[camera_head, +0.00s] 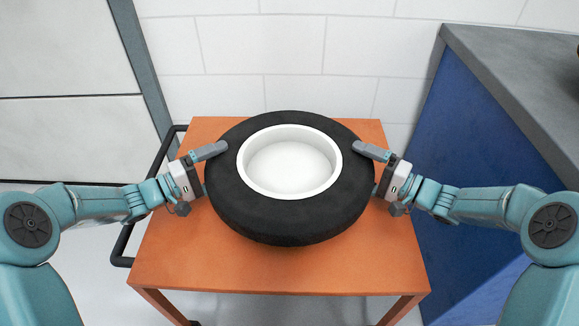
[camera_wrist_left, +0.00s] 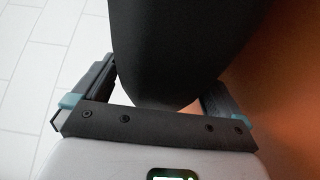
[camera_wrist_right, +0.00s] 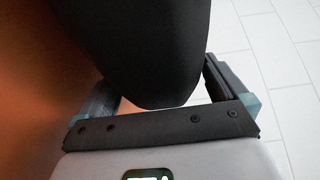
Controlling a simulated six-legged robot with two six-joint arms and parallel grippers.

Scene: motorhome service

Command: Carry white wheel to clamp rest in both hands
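The white wheel (camera_head: 289,162), a white dished rim inside a thick black tyre (camera_head: 284,216), lies flat over the orange cart top. I cannot tell whether its underside touches the top. My left gripper (camera_head: 207,170) is on the tyre's left side, and my right gripper (camera_head: 377,170) is on its right side. One grey finger of each lies over the tyre's upper face; the other finger is mostly hidden. In the left wrist view the tyre (camera_wrist_left: 175,50) fills the space between the fingers. In the right wrist view the tyre (camera_wrist_right: 145,50) also sits between the fingers. No clamp rest is recognisable.
The orange cart (camera_head: 280,272) has a black handle (camera_head: 125,243) on its left. A blue cabinet (camera_head: 462,130) with a grey worktop (camera_head: 520,85) stands close on the right. A white tiled wall (camera_head: 300,45) is behind. Pale floor shows beside the cart.

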